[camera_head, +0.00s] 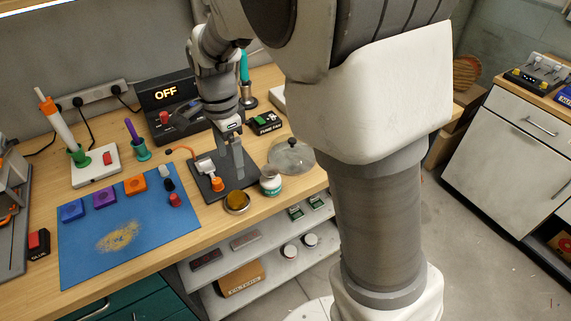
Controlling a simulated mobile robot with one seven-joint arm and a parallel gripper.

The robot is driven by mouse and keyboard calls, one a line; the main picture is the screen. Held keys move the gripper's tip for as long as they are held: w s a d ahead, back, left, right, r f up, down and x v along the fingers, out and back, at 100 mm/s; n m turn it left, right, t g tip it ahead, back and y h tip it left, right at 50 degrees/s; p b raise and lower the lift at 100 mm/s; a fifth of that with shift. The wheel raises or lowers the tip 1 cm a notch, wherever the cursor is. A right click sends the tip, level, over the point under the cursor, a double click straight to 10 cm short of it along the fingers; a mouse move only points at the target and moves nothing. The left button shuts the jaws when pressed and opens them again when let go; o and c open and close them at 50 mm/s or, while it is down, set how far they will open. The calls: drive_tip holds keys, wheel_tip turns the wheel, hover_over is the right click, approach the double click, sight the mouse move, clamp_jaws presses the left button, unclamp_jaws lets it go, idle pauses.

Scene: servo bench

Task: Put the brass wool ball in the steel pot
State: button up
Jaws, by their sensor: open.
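A golden-brown ball (237,199), which looks like the brass wool ball, sits within the rim of a small round metal pot (238,211) at the front edge of the bench. The pot looks like the steel pot; its inside is mostly hidden by the ball. My gripper (238,172) points down above the dark grey mat, a little behind the pot and apart from the ball. It is open, and I see nothing held in it. The gap between its fingers is hard to make out from this angle.
A white jar (271,182) stands close right of the pot, with a glass lid (291,156) behind it. A white-and-orange tool (209,172) lies on the dark mat (219,192). A blue mat (125,240) with coloured blocks and yellow crumbs lies left. Open shelves (262,249) are below.

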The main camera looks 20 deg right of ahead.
drive_tip(key=s+d+r+n+t, duration=0.2)
drive_tip(key=s+d+r+n, duration=0.3)
drive_tip(key=s, duration=0.4)
drive_tip(key=s+d+r+n+t, duration=0.3)
drive_tip(key=s+d+r+n, duration=0.3)
drive_tip(key=s+n, duration=0.3)
drive_tip(key=shift+s+d+r, duration=0.15)
drive_tip(key=shift+s+d, duration=0.1)
drive_tip(key=shift+d, duration=0.35)
